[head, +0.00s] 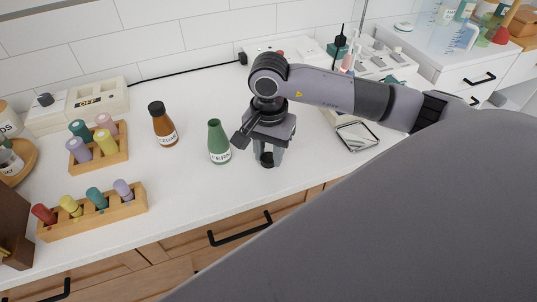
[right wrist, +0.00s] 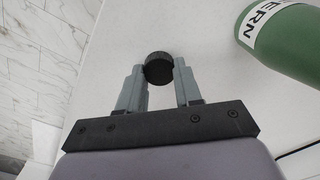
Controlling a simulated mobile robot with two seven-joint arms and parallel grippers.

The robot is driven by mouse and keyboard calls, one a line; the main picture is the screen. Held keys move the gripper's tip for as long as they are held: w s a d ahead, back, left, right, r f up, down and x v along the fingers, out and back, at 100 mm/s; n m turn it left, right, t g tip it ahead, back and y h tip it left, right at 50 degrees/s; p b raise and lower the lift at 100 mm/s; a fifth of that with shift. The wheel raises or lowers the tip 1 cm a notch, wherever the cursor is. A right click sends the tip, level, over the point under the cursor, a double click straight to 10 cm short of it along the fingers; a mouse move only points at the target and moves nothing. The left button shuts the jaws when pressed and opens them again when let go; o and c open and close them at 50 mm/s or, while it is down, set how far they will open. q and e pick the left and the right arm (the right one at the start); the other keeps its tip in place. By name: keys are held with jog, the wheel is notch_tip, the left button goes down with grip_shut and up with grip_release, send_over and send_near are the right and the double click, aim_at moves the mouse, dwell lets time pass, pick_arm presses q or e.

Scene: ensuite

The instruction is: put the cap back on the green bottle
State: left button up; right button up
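The green bottle (head: 218,143) stands upright and uncapped on the white counter, its label partly reading "ERN". It also shows at the top right of the right wrist view (right wrist: 290,42). My right gripper (head: 268,158) points down just right of the bottle, apart from it. In the right wrist view the black cap (right wrist: 158,68) sits between its fingertips (right wrist: 159,75), which appear to touch it on both sides. Whether the cap is clear of the counter is hard to tell. My left gripper is not in view.
A brown bottle with a black cap (head: 163,124) stands left of the green one. Wooden racks of coloured vials (head: 95,215) are farther left. A small mirror tray (head: 357,136) lies to the right. The counter's front edge is near, with drawers below.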

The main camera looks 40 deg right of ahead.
dwell(0.3)
notch_tip(320, 180, up, 12)
jog(key=f, duration=0.1)
notch_tip(320, 180, up, 7)
send_over(269, 156)
jog(key=shift+r+p, duration=0.4)
jog(key=shift+r, duration=0.6)
jog(key=a+f+n, duration=0.1)
jog(key=f+n, duration=0.3)
jog(key=a+f+n, duration=0.2)
jog(key=f+n, duration=0.2)
jog(key=a+f+n, duration=0.2)
jog(key=f+n, duration=0.1)
jog(key=f, duration=0.2)
jog(key=shift+n, duration=0.4)
jog(key=shift+s, duration=0.1)
